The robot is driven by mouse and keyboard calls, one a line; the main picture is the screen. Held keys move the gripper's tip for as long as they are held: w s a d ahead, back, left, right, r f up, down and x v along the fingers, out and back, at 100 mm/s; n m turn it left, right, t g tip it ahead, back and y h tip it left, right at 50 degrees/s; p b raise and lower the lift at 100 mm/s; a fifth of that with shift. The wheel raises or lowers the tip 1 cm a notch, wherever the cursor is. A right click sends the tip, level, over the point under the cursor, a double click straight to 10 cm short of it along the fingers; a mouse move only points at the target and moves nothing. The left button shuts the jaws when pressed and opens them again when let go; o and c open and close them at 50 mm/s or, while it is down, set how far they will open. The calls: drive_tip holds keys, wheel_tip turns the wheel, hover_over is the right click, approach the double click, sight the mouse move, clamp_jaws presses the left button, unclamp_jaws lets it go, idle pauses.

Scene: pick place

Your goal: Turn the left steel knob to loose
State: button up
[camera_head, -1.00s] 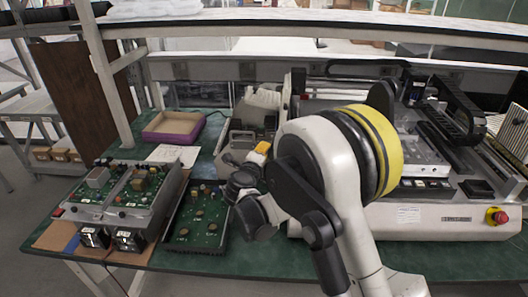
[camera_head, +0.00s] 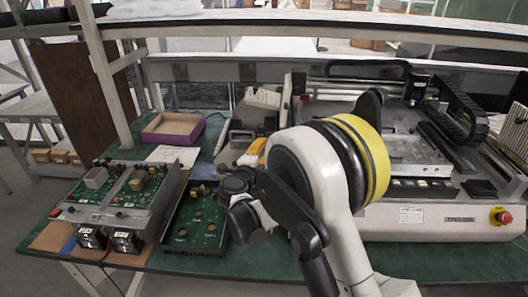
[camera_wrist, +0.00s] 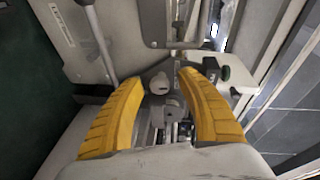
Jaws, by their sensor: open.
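My gripper (camera_head: 254,152) reaches over the bench in the head view, its yellow fingers small and partly hidden by my arm. In the wrist view its two yellow fingers (camera_wrist: 161,78) are spread apart, with nothing held between them. A small rounded steel-grey knob (camera_wrist: 161,84) shows between and just beyond the fingertips. I cannot tell whether either finger touches a knob, nor how the knob is turned. The knobs cannot be made out in the head view.
A grey device (camera_head: 238,138) stands behind my gripper, partly hidden. Green circuit boards (camera_head: 197,230) lie left of my arm, and a purple-edged tray (camera_head: 173,128) sits behind them. A large white machine (camera_head: 430,221) fills the right. In the wrist view, a metal lever (camera_wrist: 101,42) rises at upper left.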

drive_tip(key=v, duration=1.2)
drive_tip(key=w+a+r+m+g+h+p, duration=0.35)
drive_tip(key=m+g+p, duration=0.35)
drive_tip(key=m, duration=0.5)
drive_tip(key=w+d+f+t+b, duration=0.1)
drive_tip(key=w+d+f+b, duration=0.1)
drive_tip(key=w+d+f, duration=0.3)
drive_tip(key=shift+w+d, duration=0.75)
drive_tip(key=shift+w, duration=0.45)
clamp_jaws()
